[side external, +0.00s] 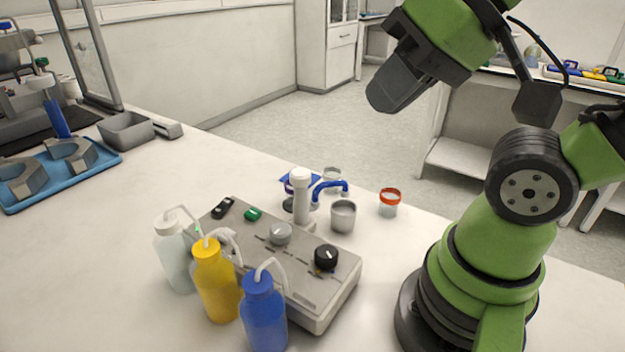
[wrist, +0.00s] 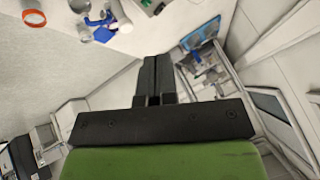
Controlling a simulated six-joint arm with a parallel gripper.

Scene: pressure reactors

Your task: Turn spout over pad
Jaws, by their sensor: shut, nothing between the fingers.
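The blue curved spout (side external: 328,186) juts to the right from the white upright column (side external: 302,200) behind the grey device. Its outlet end is close to the grey metal beaker (side external: 343,215) in the picture; I cannot tell whether it is directly above it. A blue flat patch, likely the pad (side external: 286,179), shows behind the column, mostly hidden by it. Blue parts also show at the wrist view's top left, too small to tell apart surely. My gripper (side external: 382,100) is shut and empty, high above and right of the spout; its fingers show in the wrist view (wrist: 152,78).
White, yellow (side external: 215,282) and blue (side external: 264,312) bottles stand before the device (side external: 310,285).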

